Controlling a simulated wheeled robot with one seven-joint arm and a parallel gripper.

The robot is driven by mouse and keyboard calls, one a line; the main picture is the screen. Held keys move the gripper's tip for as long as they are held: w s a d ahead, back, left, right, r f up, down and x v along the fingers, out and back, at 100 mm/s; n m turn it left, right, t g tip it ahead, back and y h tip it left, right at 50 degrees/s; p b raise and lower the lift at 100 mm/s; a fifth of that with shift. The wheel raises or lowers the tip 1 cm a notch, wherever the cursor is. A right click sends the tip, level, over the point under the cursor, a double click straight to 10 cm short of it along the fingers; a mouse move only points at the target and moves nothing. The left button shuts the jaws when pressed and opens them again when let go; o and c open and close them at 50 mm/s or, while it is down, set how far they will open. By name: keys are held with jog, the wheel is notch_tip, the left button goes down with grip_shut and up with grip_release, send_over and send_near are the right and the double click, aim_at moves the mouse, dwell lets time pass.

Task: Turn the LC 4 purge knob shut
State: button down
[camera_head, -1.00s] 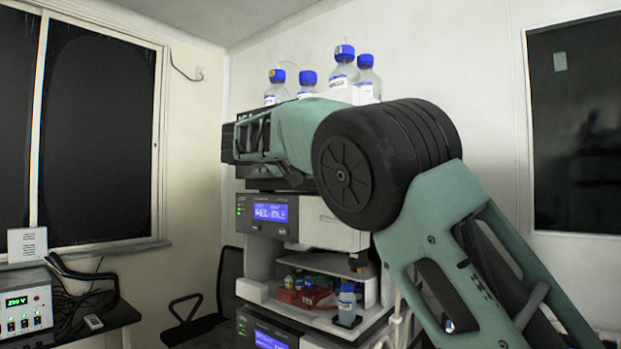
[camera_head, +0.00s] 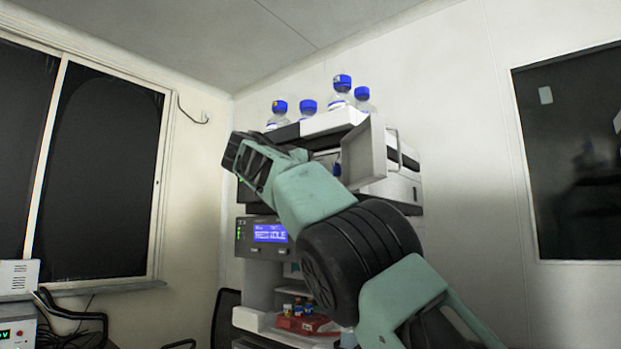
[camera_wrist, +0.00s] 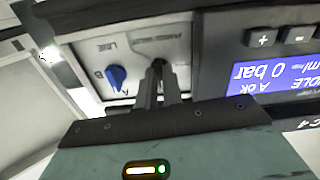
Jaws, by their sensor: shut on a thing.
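The wrist view looks upside down at the front of a pump unit. Its pale panel (camera_wrist: 90,50) carries a blue pointer knob (camera_wrist: 116,78) beside A, B and LINE lettering. My gripper (camera_wrist: 158,68) is shut on a small dark knob beside the blue one, under lettering that is hard to read. My fingers hide most of that knob, so I cannot tell its angle. The unit's blue display (camera_wrist: 275,78) reads 0 bar and IDLE. In the head view my wrist is in front of the upper unit of the stack (camera_head: 405,185), and my fingertips are hidden.
An open grey door (camera_head: 366,158) stands out from the upper unit, to the right of my wrist. Several blue-capped bottles (camera_head: 341,94) stand on top. A lower unit has a lit display (camera_head: 270,233). A red tray (camera_head: 305,324) sits on a shelf below.

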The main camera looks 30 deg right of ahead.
jog(key=shift+m, duration=0.6)
jog(key=c, duration=1.5)
grip_release()
jog(key=shift+c, duration=0.2)
jog(key=shift+a, duration=0.1)
jog(key=v, duration=1.7)
jog(key=shift+s+a, duration=0.1)
jog(key=shift+a, duration=0.05)
